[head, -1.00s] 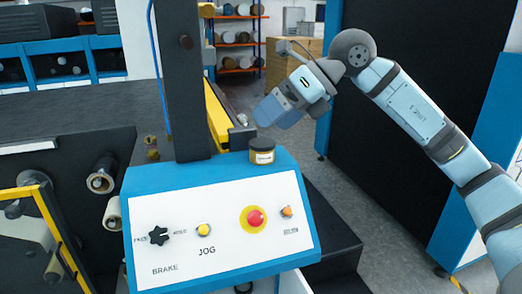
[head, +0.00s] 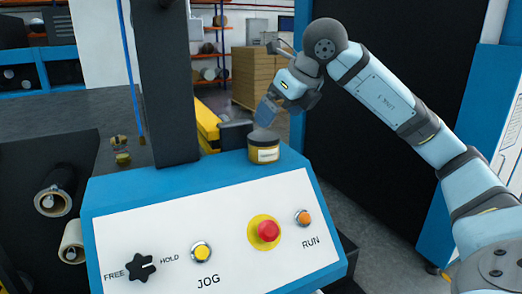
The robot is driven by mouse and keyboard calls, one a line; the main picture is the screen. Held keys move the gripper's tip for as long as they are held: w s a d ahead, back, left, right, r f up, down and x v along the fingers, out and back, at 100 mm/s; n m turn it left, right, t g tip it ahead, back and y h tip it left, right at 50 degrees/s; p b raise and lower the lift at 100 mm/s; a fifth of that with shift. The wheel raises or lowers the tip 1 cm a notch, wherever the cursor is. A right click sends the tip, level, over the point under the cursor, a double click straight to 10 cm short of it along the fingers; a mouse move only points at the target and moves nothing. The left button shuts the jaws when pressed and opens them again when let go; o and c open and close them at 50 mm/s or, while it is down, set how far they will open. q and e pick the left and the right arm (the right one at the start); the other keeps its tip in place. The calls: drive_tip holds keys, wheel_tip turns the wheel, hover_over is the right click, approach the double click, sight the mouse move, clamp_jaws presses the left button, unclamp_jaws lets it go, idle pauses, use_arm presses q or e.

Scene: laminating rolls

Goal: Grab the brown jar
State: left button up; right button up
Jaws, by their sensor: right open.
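The brown jar (head: 264,148) has a dark lid and a pale label. It stands upright on the blue top edge of the control panel. My right gripper (head: 266,113) hangs just above and behind the jar, with its fingers pointing down and to the left. The gripper is open, and I see nothing between its fingers. Whether a finger touches the lid is hard to tell from this angle. My left gripper is not in view.
The blue control panel (head: 110,232) has a red button (head: 269,231), a black knob (head: 140,266) and other buttons in front of the jar. A dark upright post (head: 163,80) stands left of the jar. A yellow bar (head: 206,120) lies behind it. Cardboard boxes (head: 257,80) stand farther back.

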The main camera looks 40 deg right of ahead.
sight(266, 136)
drive_tip(key=x, duration=0.9)
drive_tip(key=shift+s+f+p, duration=0.1)
drive_tip(key=shift+f+p, duration=0.25)
drive_tip(key=shift+p, duration=0.05)
drive_tip(key=shift+a, duration=0.1)
drive_tip(key=c, duration=1)
drive_tip(key=shift+r, duration=0.1)
